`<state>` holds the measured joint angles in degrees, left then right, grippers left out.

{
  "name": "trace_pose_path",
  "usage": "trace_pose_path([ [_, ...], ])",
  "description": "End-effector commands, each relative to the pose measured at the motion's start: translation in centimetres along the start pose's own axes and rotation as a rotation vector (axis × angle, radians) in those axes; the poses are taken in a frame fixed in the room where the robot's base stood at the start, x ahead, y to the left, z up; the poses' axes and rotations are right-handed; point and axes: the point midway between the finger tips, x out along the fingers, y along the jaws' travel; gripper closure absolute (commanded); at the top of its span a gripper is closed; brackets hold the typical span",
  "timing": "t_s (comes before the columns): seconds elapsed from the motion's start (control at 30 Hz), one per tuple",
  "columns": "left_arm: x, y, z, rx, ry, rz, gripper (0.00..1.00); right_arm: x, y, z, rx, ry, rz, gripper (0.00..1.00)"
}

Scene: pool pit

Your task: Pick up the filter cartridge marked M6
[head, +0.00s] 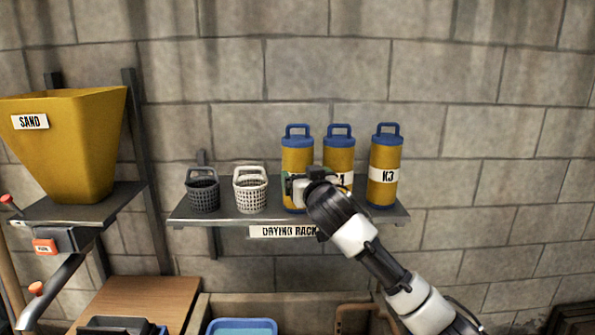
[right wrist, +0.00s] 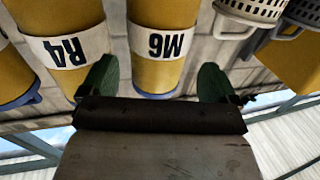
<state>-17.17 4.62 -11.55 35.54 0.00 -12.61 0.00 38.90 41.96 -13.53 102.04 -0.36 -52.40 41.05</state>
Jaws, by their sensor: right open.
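Three yellow filter cartridges with blue handled caps stand upright on the drying rack shelf (head: 230,217). The M6 cartridge (head: 297,155) is the left one in the head view, its label hidden behind my right gripper (head: 293,186). In the upside-down right wrist view the M6 cartridge (right wrist: 162,72) shows its label between the two green fingers of my right gripper (right wrist: 156,80). These fingers are open, one to each side of it; I see no contact. The R4 cartridge (right wrist: 75,52) is beside it, and the K3 cartridge (head: 385,160) stands at the right end. My left gripper is out of view.
A dark basket (head: 203,190) and a white basket (head: 250,190) stand left of the cartridges. A yellow sand hopper (head: 75,150) is at far left. A wooden surface (head: 140,298) and a blue bin (head: 242,327) are below. The block wall is close behind.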

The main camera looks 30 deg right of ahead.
Motion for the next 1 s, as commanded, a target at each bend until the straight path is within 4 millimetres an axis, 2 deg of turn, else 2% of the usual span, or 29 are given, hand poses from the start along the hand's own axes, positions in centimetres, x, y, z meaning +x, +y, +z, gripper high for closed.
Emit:
trace_pose_path([
  [0.23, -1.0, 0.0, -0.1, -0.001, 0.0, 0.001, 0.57, 1.7, 0.0, 0.0, 0.0, -0.001, 0.0, 0.1],
  [0.4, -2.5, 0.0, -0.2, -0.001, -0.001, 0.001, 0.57, 4.0, 0.2, 0.4, -0.002, -0.003, 0.001, 0.1],
  [0.53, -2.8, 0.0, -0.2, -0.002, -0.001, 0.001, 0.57, 5.4, 0.1, 0.6, 0.0, -0.002, -0.001, 0.1],
  [0.87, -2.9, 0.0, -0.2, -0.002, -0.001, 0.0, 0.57, 6.0, 0.1, 0.8, -0.001, -0.001, -0.002, 0.1],
  [1.0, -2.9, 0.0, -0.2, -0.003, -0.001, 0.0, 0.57, 6.0, 0.1, 0.8, -0.001, -0.001, -0.002, 0.28],
])
